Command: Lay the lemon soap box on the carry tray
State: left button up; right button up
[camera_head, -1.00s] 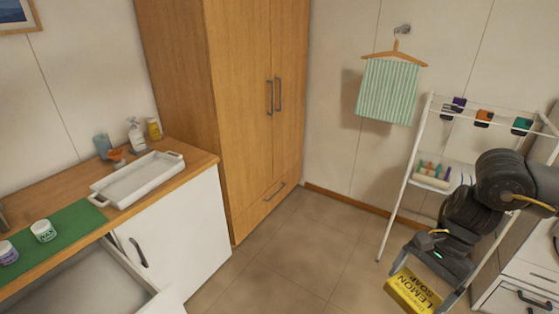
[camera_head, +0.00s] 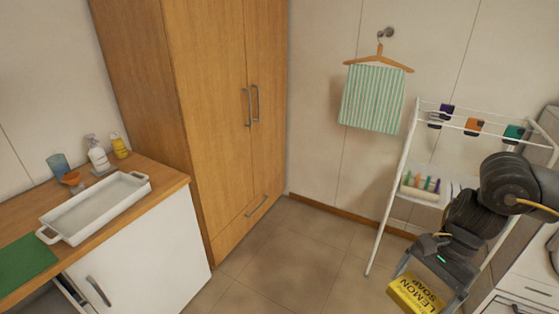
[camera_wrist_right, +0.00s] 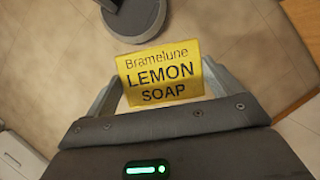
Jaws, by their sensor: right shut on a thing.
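The lemon soap box (camera_head: 414,294) is yellow with dark lettering. My right gripper (camera_head: 428,280) is shut on it and holds it in the air above the floor, at the lower right of the head view. In the right wrist view the box (camera_wrist_right: 160,75) sits between the two fingers of the gripper (camera_wrist_right: 163,92), its label facing the camera. The carry tray (camera_head: 72,232) is white with two handles and stands empty on the wooden counter at the left, well apart from the box. My left gripper is out of view.
A white rack (camera_head: 392,210) stands near my right arm. The floor (camera_head: 290,260) between is clear.

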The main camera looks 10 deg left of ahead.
aim_at(83, 219)
jog(key=u, duration=0.05)
jog(key=i, duration=2.65)
jog(key=u, duration=4.25)
jog(key=i, duration=1)
jog(key=z, duration=0.05)
